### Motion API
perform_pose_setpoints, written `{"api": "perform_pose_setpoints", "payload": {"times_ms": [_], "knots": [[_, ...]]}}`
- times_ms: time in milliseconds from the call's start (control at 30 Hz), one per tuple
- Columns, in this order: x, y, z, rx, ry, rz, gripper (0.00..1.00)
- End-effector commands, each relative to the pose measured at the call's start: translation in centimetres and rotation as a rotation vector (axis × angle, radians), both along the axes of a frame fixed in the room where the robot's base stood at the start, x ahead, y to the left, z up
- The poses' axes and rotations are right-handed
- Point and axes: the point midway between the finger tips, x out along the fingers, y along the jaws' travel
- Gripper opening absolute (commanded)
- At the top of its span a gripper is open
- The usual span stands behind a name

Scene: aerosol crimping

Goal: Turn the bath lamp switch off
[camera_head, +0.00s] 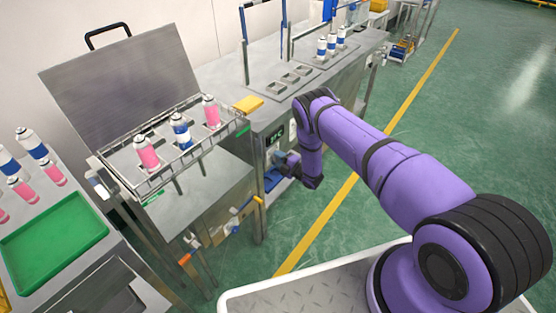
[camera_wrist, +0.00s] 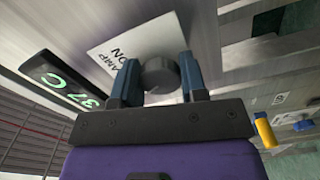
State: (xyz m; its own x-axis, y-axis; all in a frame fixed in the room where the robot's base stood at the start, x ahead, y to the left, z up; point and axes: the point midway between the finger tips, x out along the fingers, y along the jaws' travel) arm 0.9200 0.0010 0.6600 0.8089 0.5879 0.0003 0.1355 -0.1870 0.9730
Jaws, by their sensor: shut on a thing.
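The lamp switch is a dark round knob (camera_wrist: 160,74) on the steel panel in the wrist view. A white label (camera_wrist: 118,50) beside it reads "LAMP" and "ON", partly hidden by my gripper. My gripper (camera_wrist: 158,78) has its two blue-grey fingers on either side of the knob and is shut on it. A dark display (camera_wrist: 62,82) left of the label shows "37 C" in green. In the head view, my gripper (camera_head: 283,158) is at the front panel of the steel bath cabinet (camera_head: 300,105); the knob is hidden there.
An open-lidded steel bath with a wire rack (camera_head: 175,172) holding pink and blue cans stands left of my arm. A green tray (camera_head: 55,242) is at the lower left. The green floor right of the cabinet is clear.

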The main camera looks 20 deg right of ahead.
Motion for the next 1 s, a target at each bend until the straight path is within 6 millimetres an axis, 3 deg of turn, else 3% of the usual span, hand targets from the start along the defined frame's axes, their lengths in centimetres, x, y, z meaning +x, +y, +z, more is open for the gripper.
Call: {"api": "perform_pose_setpoints", "payload": {"times_ms": [767, 800, 867, 1000], "knots": [[-0.09, -0.01, -0.09, -0.081, -0.057, 0.000, 0.16], [-0.08, -0.02, -0.09, -0.081, -0.057, 0.000, 0.49], [-0.07, -0.02, -0.09, -0.081, -0.057, 0.000, 0.62], [-0.05, -0.01, -0.05, -0.081, -0.057, 0.000, 0.65]]}}
